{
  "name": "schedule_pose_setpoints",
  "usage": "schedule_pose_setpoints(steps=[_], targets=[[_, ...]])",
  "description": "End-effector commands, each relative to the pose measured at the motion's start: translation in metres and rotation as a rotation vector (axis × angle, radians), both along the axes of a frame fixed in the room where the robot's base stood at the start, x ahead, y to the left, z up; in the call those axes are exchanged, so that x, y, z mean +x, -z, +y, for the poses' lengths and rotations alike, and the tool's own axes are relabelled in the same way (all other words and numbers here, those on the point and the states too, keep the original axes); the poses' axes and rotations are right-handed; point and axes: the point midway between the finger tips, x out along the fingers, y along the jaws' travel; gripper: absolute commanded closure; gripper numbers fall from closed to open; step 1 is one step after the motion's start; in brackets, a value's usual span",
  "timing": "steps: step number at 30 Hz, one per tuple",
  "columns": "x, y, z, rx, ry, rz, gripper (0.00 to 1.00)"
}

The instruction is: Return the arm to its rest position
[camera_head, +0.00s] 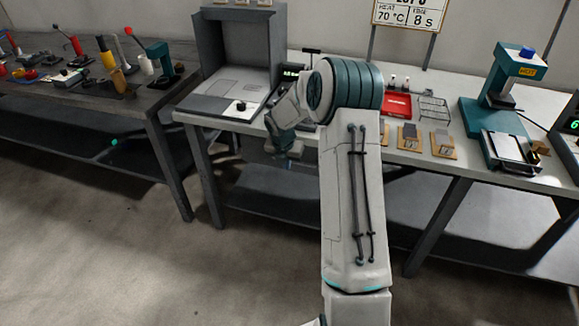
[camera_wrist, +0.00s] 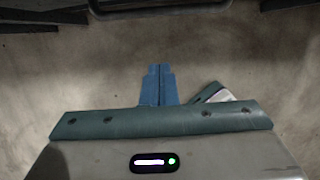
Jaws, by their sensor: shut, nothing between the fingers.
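My arm rises through the middle of the head view, bends at a teal-ringed joint, and reaches left and down. My gripper (camera_head: 284,163) hangs in front of the table's front edge, partly hidden and small in that view. In the wrist view the blue fingers of my gripper (camera_wrist: 159,68) are together with nothing between them.
The light worktable (camera_head: 455,165) carries a grey booth (camera_head: 240,50), a red tray (camera_head: 397,106), several small wooden-based pieces and a teal press (camera_head: 490,95). A dark bench (camera_head: 60,85) with tools stands left. The floor (camera_head: 120,250) in front is clear.

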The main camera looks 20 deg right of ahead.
Motion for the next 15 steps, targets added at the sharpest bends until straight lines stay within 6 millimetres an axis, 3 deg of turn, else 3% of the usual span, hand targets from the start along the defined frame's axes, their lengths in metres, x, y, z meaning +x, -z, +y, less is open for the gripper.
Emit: schedule_pose_setpoints(steps=[1,6,15], targets=[[-0.002,-0.013,0.001,0.000,0.001,-0.002,1.00],[-0.008,-0.040,0.006,0.000,0.000,0.000,1.00],[-0.012,-0.054,0.009,0.001,0.002,0.003,1.00]])
